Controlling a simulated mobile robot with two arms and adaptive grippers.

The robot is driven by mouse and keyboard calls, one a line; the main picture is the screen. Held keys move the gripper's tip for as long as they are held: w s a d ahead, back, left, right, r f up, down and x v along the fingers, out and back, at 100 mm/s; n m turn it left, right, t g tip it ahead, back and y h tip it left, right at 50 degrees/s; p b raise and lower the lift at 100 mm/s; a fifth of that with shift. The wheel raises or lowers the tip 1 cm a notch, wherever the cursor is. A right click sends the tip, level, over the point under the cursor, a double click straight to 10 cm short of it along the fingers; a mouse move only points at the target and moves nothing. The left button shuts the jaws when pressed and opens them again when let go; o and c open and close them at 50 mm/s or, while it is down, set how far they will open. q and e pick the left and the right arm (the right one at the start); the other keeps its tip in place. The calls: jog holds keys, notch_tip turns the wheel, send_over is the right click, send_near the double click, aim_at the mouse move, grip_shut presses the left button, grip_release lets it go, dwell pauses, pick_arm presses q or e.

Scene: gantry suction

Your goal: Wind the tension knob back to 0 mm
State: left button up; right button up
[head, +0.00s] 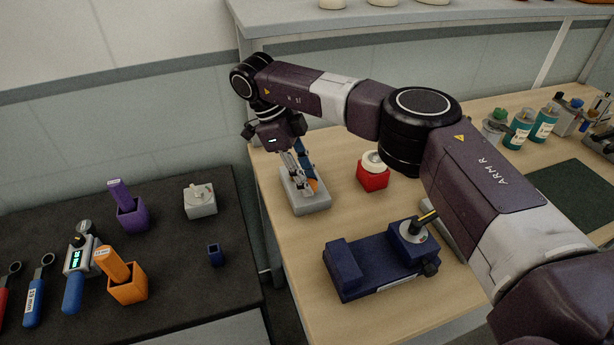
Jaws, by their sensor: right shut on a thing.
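My right gripper (298,182) points down over a light grey block (312,203) at the back left of the wooden table. It is shut on a small part at the top of this block, which seems to be the tension knob; the fingers mostly hide it. A blue and orange piece (305,160) shows just behind the fingers. No scale or mm reading can be made out. My left gripper is not in view.
A red box with a pale round top (373,176) is right of the gripper. A dark bench (190,255) with tools lies left, across a gap. My right arm spans above the table.

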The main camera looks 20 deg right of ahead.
jog(key=n+t, duration=0.1)
jog(key=n, duration=0.2)
jog(key=n+t+b, duration=0.1)
jog(key=n, duration=0.2)
jog(key=shift+s+t, duration=0.15)
jog(key=shift+t, duration=0.15)
jog(key=shift+n, duration=0.4)
jog(key=o, duration=1.2)
jog(key=shift+c, duration=0.2)
jog(key=v, duration=1.2)
jog(key=shift+a, duration=0.3)
jog(key=shift+f, duration=0.2)
